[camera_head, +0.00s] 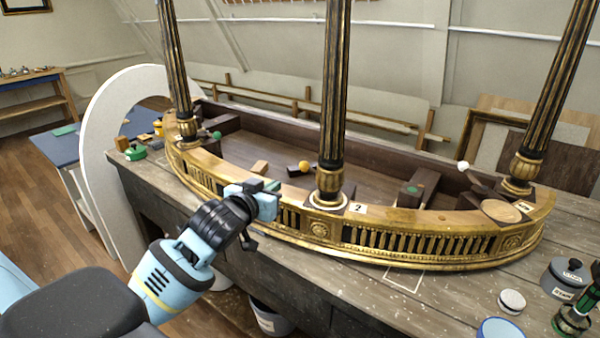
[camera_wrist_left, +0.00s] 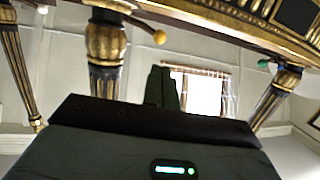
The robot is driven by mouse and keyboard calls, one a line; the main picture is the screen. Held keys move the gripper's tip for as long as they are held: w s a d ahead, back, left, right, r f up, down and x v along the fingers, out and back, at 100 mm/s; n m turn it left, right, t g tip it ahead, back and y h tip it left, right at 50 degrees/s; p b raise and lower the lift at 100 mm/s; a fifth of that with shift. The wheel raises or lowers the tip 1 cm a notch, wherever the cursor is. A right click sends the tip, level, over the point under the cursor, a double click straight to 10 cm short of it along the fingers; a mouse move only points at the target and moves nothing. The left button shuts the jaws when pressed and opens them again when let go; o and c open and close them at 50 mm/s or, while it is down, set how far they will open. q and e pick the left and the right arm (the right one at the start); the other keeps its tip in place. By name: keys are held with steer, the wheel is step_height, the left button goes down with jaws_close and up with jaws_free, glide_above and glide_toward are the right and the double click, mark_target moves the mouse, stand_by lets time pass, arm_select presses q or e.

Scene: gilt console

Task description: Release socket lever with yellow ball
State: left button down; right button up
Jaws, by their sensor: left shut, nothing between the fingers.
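The yellow ball (camera_head: 305,167) sits at the end of a dark lever just left of the middle column, behind the gilt rail. In the left wrist view the yellow ball (camera_wrist_left: 159,37) shows on its short stick near a gilt column socket. My left gripper (camera_head: 267,185) is shut and empty at the front rail, left of and nearer than the ball. In the wrist view its dark green fingers (camera_wrist_left: 162,87) are together, apart from the ball. The socket's catch is not clearly visible. My right gripper is out of view.
The middle column (camera_head: 332,100) stands just right of the ball. A green ball (camera_head: 217,135) is by the left column and a white ball (camera_head: 463,166) by the right column (camera_head: 550,100). Tins and jars crowd the bench's right front.

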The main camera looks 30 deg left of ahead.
arm_select(q)
glide_toward(302, 167)
steer(key=x, duration=0.4)
steer(key=shift+w+f, duration=0.1)
steer(key=shift+w, duration=0.2)
steer(key=shift+x, duration=1.15)
